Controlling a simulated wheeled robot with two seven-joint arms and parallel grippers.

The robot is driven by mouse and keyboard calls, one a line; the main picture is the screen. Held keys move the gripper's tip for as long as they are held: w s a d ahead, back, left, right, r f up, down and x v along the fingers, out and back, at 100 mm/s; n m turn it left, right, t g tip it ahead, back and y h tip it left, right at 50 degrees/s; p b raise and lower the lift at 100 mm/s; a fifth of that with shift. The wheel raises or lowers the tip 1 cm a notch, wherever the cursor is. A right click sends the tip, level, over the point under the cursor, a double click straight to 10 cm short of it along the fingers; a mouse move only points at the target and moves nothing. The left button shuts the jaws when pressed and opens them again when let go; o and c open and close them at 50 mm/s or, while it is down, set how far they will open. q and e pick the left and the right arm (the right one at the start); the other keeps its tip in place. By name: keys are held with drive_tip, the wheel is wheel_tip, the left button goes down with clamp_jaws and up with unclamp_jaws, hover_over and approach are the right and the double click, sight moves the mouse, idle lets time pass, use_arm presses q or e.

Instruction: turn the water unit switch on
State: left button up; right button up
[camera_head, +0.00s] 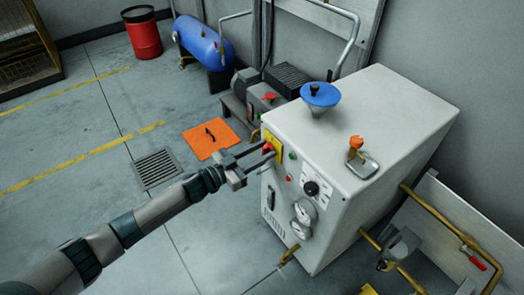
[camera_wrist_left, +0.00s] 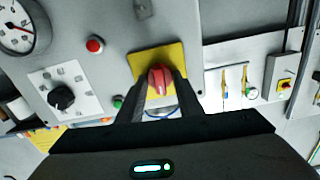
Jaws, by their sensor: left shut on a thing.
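The water unit (camera_head: 340,130) is a white cabinet at the centre right of the head view. Its switch is a red rotary knob (camera_wrist_left: 160,79) on a yellow plate (camera_wrist_left: 148,62) in the left wrist view. It also shows at the upper left of the cabinet's front in the head view (camera_head: 267,147). My left gripper (camera_head: 264,155) has reached the panel from the left. Its two fingers (camera_wrist_left: 158,88) are on either side of the red knob and are shut on it. My right gripper is not in view.
The panel also has a black dial (camera_wrist_left: 61,98), a red button (camera_wrist_left: 95,44), a green button (camera_wrist_left: 118,102) and gauges (camera_head: 303,211). A blue funnel (camera_head: 320,95) stands on the cabinet. Brass pipes (camera_head: 437,222) are at right. The floor (camera_head: 80,190) at left is clear.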

use_arm(q)
drive_tip(key=shift+m, duration=1)
drive_tip(key=m, duration=0.3)
drive_tip(key=shift+s+p, duration=0.1)
drive_tip(key=shift+p, duration=0.2)
drive_tip(key=m, duration=0.4)
drive_tip(key=shift+d+f, duration=0.1)
drive_tip(key=shift+f, duration=0.05)
drive_tip(key=m+b, duration=0.1)
drive_tip(key=m, duration=0.5)
drive_tip(key=shift+f, duration=0.15)
drive_tip(key=shift+m+b, duration=0.35)
drive_tip(key=shift+m, duration=0.45)
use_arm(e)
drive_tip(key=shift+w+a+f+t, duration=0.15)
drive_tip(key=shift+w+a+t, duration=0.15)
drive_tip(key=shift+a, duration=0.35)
use_arm(q)
drive_tip(key=shift+m, duration=0.3)
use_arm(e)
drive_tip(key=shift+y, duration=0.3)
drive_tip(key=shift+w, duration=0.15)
